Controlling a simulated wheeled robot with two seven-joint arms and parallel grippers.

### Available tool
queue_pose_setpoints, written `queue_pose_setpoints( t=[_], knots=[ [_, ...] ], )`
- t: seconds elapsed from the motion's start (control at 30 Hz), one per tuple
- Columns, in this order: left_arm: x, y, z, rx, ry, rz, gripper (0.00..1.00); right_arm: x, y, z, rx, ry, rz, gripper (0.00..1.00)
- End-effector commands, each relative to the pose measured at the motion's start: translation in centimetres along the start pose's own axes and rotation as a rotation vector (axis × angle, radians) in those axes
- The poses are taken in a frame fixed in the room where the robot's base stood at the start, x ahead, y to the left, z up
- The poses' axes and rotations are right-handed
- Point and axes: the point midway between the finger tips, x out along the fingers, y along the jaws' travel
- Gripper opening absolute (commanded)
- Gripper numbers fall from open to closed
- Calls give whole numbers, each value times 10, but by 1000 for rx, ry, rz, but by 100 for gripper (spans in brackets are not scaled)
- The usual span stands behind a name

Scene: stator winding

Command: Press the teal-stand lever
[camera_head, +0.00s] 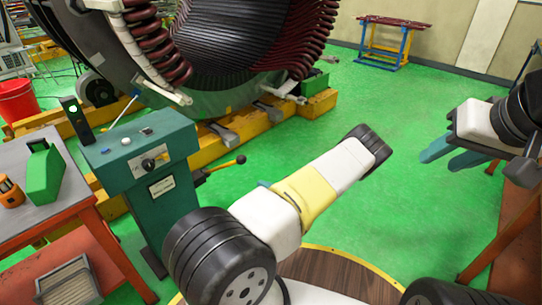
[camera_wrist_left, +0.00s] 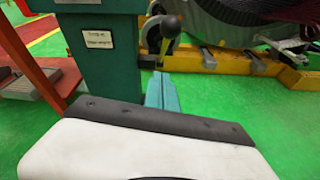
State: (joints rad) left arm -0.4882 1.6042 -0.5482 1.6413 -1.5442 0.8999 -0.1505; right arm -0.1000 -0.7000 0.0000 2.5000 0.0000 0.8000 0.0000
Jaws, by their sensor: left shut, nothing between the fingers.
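The teal stand (camera_head: 150,215) stands left of centre in the head view, with a round dial and buttons on its upper part. Its lever (camera_head: 222,167) sticks out to the right and ends in a black ball. In the left wrist view, the ball (camera_wrist_left: 171,26) is near the top centre, right of the stand (camera_wrist_left: 108,72). My left gripper (camera_wrist_left: 161,78) shows two teal fingers together, empty, below the ball in that picture. I cannot tell whether they touch the lever. The head view hides these fingers. My right gripper (camera_head: 437,162) is open and empty at the right.
An orange-legged table (camera_head: 70,215) with a green device (camera_head: 42,175) stands left of the stand. The large stator (camera_head: 245,50) on yellow beams (camera_head: 320,103) is behind it. Green floor is clear in the middle. A red-brown table edge (camera_head: 500,230) is at right.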

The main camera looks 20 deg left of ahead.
Motion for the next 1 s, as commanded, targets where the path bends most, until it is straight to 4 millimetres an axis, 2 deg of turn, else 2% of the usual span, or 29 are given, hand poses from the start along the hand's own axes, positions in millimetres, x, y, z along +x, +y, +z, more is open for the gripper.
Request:
queue_pose_setpoints(
  t=[0.37, 0.53, 0.67, 1.0],
  knots=[
    [1, -1, -3, 14, -5, -8, 0, 0, 0, 0, 0, 0, 0, 38],
    [10, 0, -3, 14, -5, -7, 0, 0, 0, 0, 0, 0, 0, 38],
    [31, 0, -4, 14, -4, -5, 0, 0, 0, 0, 0, 0, 0, 38],
    [104, 0, -3, 12, -5, -5, 0, 0, 0, 0, 0, 0, 0, 38]
  ],
)
